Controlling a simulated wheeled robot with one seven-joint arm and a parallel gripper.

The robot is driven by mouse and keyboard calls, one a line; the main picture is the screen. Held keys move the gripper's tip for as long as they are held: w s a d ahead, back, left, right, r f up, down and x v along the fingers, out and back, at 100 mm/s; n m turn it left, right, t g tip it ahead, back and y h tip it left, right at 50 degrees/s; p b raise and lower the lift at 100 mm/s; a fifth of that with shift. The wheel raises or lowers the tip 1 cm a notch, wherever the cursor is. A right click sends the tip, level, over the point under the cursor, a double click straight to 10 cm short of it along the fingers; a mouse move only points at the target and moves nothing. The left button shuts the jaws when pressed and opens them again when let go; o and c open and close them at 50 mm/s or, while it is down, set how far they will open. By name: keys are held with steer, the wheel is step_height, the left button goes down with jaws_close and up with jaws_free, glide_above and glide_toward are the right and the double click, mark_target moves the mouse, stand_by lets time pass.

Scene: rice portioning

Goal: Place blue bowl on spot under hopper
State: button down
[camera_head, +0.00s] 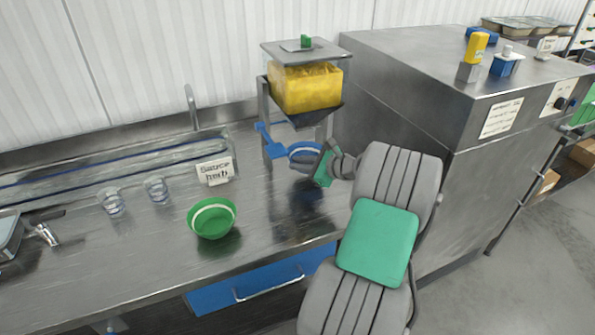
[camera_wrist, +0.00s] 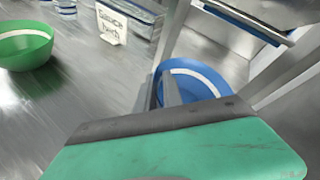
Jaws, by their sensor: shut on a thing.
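The blue bowl (camera_head: 304,152) with a white band is under the hopper (camera_head: 305,85), which holds yellow grain on a metal stand. My gripper (camera_head: 326,160) reaches in from the right and is shut on the bowl's rim. In the wrist view the bowl (camera_wrist: 195,85) lies just beyond the gripper (camera_wrist: 165,92), between the stand's legs. Whether the bowl's base touches the surface below is hidden.
A green bowl (camera_head: 212,217) stands on the steel counter (camera_head: 110,255) left of the hopper. A large steel cabinet (camera_head: 420,85) stands close on the right.

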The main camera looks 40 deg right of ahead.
steer(key=f, duration=0.3)
steer(key=shift+w+f, duration=0.3)
steer(key=shift+w, duration=0.05)
steer(key=c, duration=1.5)
jaws_free()
steer(key=shift+o, duration=0.2)
steer(key=v, duration=1.2)
steer(key=shift+r+b, duration=0.1)
steer(key=shift+b, duration=0.25)
